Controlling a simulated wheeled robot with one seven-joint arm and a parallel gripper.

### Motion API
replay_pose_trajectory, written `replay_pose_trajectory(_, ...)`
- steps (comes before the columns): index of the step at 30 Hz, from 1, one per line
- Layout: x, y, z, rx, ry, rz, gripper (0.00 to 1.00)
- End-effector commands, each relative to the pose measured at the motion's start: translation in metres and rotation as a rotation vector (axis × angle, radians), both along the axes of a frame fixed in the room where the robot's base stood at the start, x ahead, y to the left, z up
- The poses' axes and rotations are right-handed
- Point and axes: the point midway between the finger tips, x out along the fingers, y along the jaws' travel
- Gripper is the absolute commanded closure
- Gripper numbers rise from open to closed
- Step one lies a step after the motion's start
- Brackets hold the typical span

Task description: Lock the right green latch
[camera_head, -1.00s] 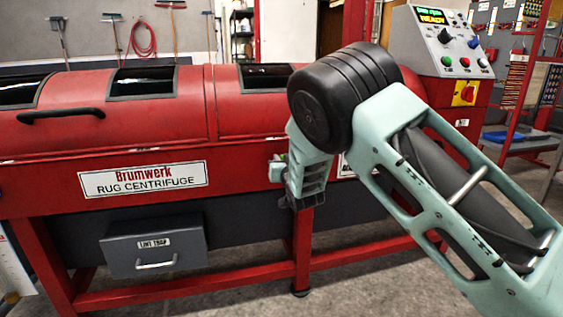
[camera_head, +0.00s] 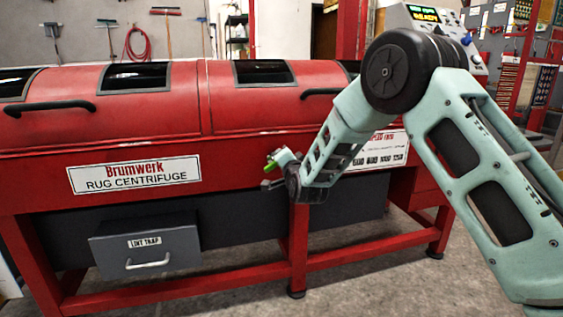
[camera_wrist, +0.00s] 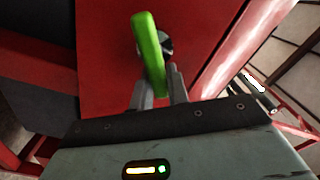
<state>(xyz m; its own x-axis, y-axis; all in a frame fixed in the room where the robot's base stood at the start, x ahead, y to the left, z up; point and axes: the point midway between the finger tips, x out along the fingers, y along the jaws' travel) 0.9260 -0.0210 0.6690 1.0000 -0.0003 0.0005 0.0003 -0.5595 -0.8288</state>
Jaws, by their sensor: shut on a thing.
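The green latch (camera_wrist: 150,50) is a bright green handle on a round grey pivot, mounted on the red front of the rug centrifuge (camera_head: 135,175). In the wrist view it points up, leaning slightly left. My gripper (camera_wrist: 160,92) is shut on its lower end, one grey finger on each side. In the head view my gripper (camera_head: 272,170) is at the front of the machine, right of the name plate, with a bit of green showing at its tip. Most of the latch is hidden there by my gripper.
The closed red lids have black handles (camera_head: 48,108) above the latch. A grey lint trap drawer (camera_head: 146,249) juts out at lower left. Red frame legs (camera_head: 299,246) stand below. The floor in front is clear.

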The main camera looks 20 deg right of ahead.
Motion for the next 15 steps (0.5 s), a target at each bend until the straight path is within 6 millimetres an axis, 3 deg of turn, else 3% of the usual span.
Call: replay_pose_trajectory(15, -0.0003, -0.0048, -0.0135, 0.439, 0.003, -0.001, 1.0)
